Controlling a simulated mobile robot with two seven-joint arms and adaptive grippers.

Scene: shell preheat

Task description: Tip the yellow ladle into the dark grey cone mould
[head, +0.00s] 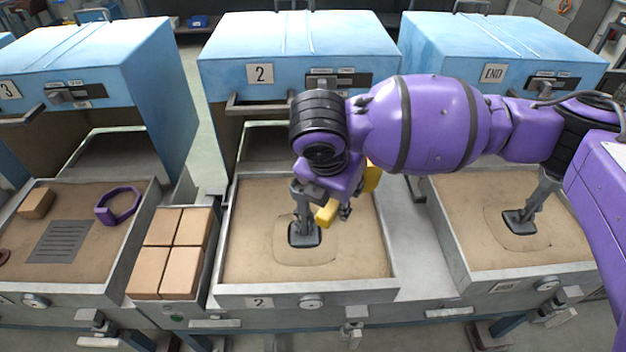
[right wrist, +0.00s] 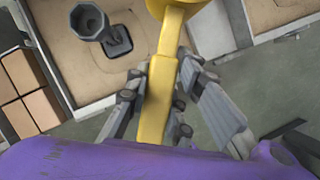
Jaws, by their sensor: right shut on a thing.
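My right gripper (right wrist: 158,100) is shut on the handle of the yellow ladle (right wrist: 155,95). In the head view the right gripper (head: 345,208) is over the middle tray, with yellow parts of the ladle (head: 327,212) showing beside it. The ladle's bowl is cut off by the top edge of the right wrist view. The dark grey cone mould (right wrist: 89,22) stands on a base in the sand, left of and apart from the ladle in that view. In the head view the mould's base and stem (head: 304,235) show below the gripper; its top is largely hidden. My left gripper is not in view.
Tan blocks (head: 162,270) fill a bin left of the middle tray (head: 305,290). The left tray holds a purple ring (head: 118,208), a grille (head: 62,241) and a block (head: 37,203).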

